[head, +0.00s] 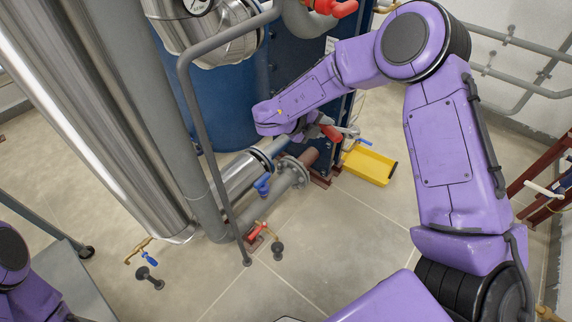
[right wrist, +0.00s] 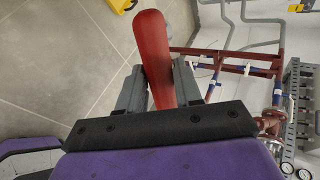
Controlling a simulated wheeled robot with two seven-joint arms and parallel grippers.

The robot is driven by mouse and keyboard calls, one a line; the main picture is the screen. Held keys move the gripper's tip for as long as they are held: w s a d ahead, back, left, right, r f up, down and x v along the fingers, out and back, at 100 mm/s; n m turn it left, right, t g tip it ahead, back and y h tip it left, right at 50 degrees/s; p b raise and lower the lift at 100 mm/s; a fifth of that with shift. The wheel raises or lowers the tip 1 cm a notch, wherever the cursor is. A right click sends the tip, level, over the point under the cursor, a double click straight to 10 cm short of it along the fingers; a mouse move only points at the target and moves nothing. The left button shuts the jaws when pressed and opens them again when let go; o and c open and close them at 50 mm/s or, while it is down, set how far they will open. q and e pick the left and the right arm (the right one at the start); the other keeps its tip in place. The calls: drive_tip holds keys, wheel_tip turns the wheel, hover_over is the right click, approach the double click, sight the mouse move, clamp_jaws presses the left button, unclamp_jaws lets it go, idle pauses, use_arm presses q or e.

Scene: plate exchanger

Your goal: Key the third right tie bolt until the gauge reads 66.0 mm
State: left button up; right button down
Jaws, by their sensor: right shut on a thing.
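My right gripper (head: 318,129) is low beside the blue plate exchanger (head: 286,62) in the head view. It is shut on a red handle (head: 331,133), probably that of the key. In the right wrist view the red handle (right wrist: 151,45) stands between the two grey fingers of the right gripper (right wrist: 160,82). A grey metal part shows by the handle, but I cannot tell whether it sits on a bolt. The third right tie bolt and the 66.0 mm gauge cannot be made out. My left gripper is out of the picture.
Grey flanged pipes (head: 290,176) with blue and red valve handles run below the gripper. A bent grey rail (head: 205,140) and steel columns stand left. A round dial (head: 197,5) is at the top.

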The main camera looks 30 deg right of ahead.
drive_tip(key=w+a+f+n+t+h+b, duration=0.2)
drive_tip(key=w+f+t+h+b, duration=0.1)
drive_tip(key=w+f+b, duration=0.4)
drive_tip(key=w+a+f+n+t+h+b, duration=0.1)
drive_tip(key=w+a+f+t+h+b, duration=0.15)
drive_tip(key=w+f+b, duration=0.55)
use_arm(q)
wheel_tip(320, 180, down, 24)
drive_tip(key=b, duration=0.5)
use_arm(e)
drive_tip(key=d+r, duration=0.2)
drive_tip(key=d, duration=0.7)
drive_tip(key=shift+w+r, duration=0.15)
drive_tip(key=shift+w, duration=0.1)
use_arm(q)
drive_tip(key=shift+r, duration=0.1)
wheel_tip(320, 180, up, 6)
drive_tip(key=p, duration=0.5)
drive_tip(key=shift+p, duration=0.3)
use_arm(e)
drive_tip(key=n, duration=0.6)
drive_tip(key=shift+d+t, duration=0.25)
drive_tip(key=shift+d, duration=0.1)
